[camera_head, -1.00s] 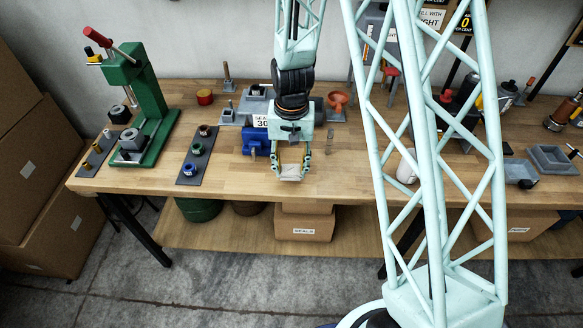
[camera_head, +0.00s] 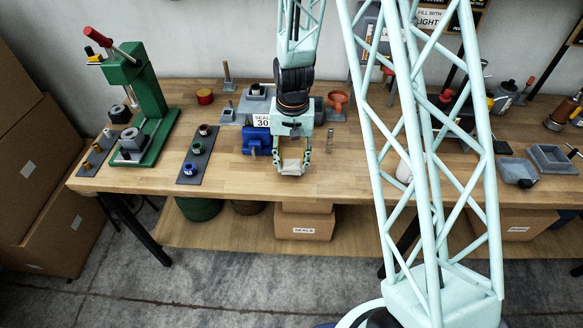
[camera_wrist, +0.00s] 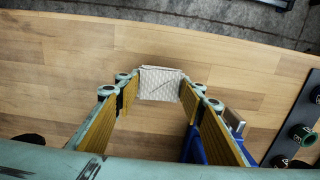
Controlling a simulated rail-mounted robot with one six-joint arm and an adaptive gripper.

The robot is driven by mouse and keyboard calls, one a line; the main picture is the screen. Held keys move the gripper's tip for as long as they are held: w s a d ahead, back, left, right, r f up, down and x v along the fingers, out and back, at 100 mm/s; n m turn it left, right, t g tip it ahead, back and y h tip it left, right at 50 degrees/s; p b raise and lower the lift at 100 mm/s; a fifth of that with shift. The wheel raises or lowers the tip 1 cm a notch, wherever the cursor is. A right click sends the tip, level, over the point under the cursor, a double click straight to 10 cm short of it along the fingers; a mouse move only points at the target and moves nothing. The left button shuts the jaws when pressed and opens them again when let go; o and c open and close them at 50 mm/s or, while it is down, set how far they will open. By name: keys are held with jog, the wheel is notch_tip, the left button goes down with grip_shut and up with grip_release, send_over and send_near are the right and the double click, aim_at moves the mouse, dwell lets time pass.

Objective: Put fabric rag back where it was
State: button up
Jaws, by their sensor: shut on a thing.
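The fabric rag (camera_head: 291,167) is a small pale beige folded cloth. In the wrist view the rag (camera_wrist: 160,83) spans the gap between my two fingertips, with a light quilted texture. My gripper (camera_head: 291,169) is shut on it, one finger touching each side, above the front part of the wooden workbench (camera_head: 340,180). The wrist view shows the gripper (camera_wrist: 160,88) with yellow-brown pads on its inner finger faces. Whether the rag touches the bench top is hard to tell.
A blue vise (camera_head: 257,141) stands just left of my gripper. A dark strip (camera_head: 190,168) with several colored rings lies further left, near a green press (camera_head: 152,95). A small metal cylinder (camera_head: 330,141) stands to the right. The bench front is mostly clear.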

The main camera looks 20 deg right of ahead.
aim_at(292, 164)
jog(key=shift+f, duration=1.1)
jog(key=shift+f, duration=0.1)
jog(key=o, duration=0.9)
jog(key=shift+r, duration=6.1)
jog(key=shift+r, duration=0.1)
